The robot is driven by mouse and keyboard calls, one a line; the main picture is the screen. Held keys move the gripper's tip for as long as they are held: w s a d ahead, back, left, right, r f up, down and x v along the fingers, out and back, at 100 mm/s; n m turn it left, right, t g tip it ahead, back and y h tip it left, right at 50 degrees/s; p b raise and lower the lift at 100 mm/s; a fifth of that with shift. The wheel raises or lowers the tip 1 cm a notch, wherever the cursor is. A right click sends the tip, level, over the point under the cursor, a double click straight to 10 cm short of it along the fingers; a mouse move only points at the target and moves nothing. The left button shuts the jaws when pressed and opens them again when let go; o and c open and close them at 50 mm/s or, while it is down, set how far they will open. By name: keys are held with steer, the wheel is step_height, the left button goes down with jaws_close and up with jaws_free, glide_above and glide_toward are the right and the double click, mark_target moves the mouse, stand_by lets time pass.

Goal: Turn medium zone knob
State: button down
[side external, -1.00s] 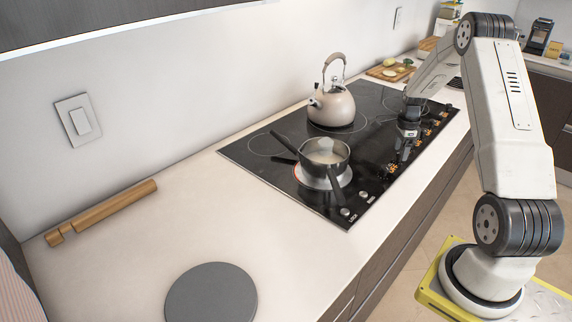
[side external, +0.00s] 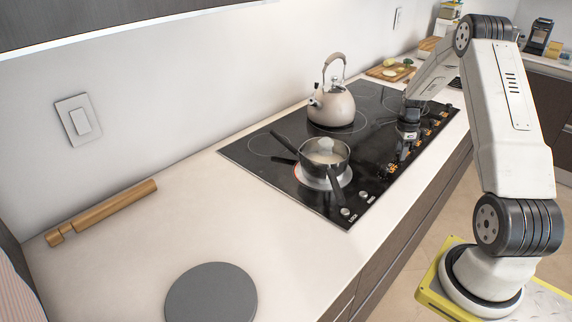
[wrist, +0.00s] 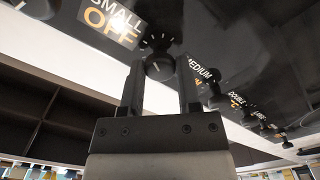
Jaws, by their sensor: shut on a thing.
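The black cooktop (side external: 300,188) has a row of knobs and lit amber labels along its front edge. In the wrist view, my gripper (wrist: 160,92) has its two dark fingers on either side of a round black knob (wrist: 160,66) and is shut on it. A "SMALL OFF" label (wrist: 110,20) lies to the upper left of this knob, and a "MEDIUM" label (wrist: 203,72) lies to its right. I cannot tell for sure which label belongs to it. In the side view, my gripper (side external: 405,150) is at the knob row, and the gripped knob is hidden.
A saucepan (side external: 338,170) stands on a red-ringed burner at the front left. A beige kettle (side external: 330,106) stands behind it. More knobs (wrist: 215,101) continue to the right in the wrist view. A grey disc (side external: 210,293) and a wooden rolling pin (side external: 105,210) lie on the counter.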

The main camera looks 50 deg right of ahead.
steer(key=shift+n, duration=0.3)
steer(key=n, duration=0.3)
steer(key=shift+n, duration=0.3)
steer(key=n, duration=0.4)
steer(key=shift+n, duration=0.3)
steer(key=n, duration=0.4)
steer(key=shift+n, duration=2.5)
steer(key=shift+c, duration=1.6)
jaws_free()
